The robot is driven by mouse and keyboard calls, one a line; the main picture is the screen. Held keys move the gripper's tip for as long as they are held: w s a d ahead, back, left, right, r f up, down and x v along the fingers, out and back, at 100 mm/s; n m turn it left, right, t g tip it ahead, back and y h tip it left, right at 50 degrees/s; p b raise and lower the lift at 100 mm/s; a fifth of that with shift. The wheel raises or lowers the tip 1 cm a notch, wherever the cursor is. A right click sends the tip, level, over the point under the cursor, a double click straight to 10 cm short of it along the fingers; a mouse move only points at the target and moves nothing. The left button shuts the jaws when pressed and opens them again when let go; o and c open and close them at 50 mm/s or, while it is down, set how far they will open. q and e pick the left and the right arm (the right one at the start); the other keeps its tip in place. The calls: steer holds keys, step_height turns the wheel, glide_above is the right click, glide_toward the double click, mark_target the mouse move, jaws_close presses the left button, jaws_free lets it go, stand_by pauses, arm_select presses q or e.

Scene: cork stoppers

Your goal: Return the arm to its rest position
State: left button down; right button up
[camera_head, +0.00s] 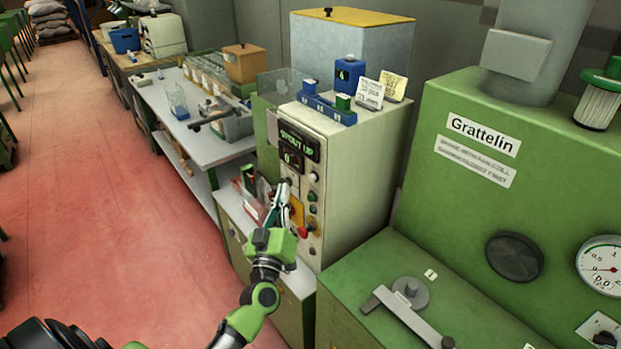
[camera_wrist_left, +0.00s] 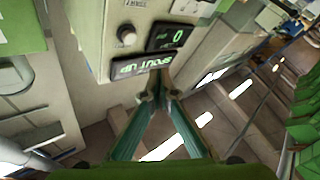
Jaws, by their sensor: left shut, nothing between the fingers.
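My left arm reaches up from the bottom of the head view. Its left gripper (camera_head: 284,190) is in front of the cream control cabinet (camera_head: 345,165), near its buttons and a small display. In the left wrist view the two green fingers (camera_wrist_left: 158,92) meet at their tips, with nothing between them. The tips appear just below the panel with the lit display (camera_wrist_left: 165,38). Whether they touch the cabinet I cannot tell. My right gripper is not in view.
A green machine (camera_head: 490,230) marked Grattelin stands at the right. A white table (camera_head: 205,150) with containers is behind at the left. The reddish floor (camera_head: 110,200) on the left is clear.

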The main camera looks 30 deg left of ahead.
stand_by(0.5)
arm_select(q)
steer(key=s+d+f+m+g+h+b, duration=0.1)
steer(key=d+f+m+g+h, duration=0.15)
steer(key=f, duration=0.95)
steer(key=s+d+f+m+g+h+b, duration=0.1)
steer(key=d+f+m+h, duration=0.25)
steer(key=f, duration=0.75)
steer(key=s+d+f+m+g, duration=0.1)
steer(key=s+d+f+g, duration=0.15)
steer(key=f, duration=0.45)
steer(key=s+d+f+g+h+b, duration=0.1)
steer(key=s+f, duration=0.3)
steer(key=f, duration=0.3)
steer(key=s+d+f+m+g, duration=0.1)
steer(key=s+d+f, duration=0.15)
steer(key=f, duration=0.45)
steer(key=s+f+m+g+b, duration=0.1)
steer(key=s+f+g, duration=0.2)
steer(key=s+f, duration=0.4)
steer(key=s+d+f+m+g+b, duration=0.1)
steer(key=s+f+g, duration=0.3)
steer(key=s, duration=1.5)
steer(key=s+d+f+m+g+b, duration=0.1)
steer(key=s+f+g, duration=0.3)
steer(key=s+f, duration=0.8)
steer(key=shift+s+d+f+m+h, duration=0.15)
steer(key=shift+s+f+m+h, duration=0.15)
steer(key=shift+s+m, duration=0.25)
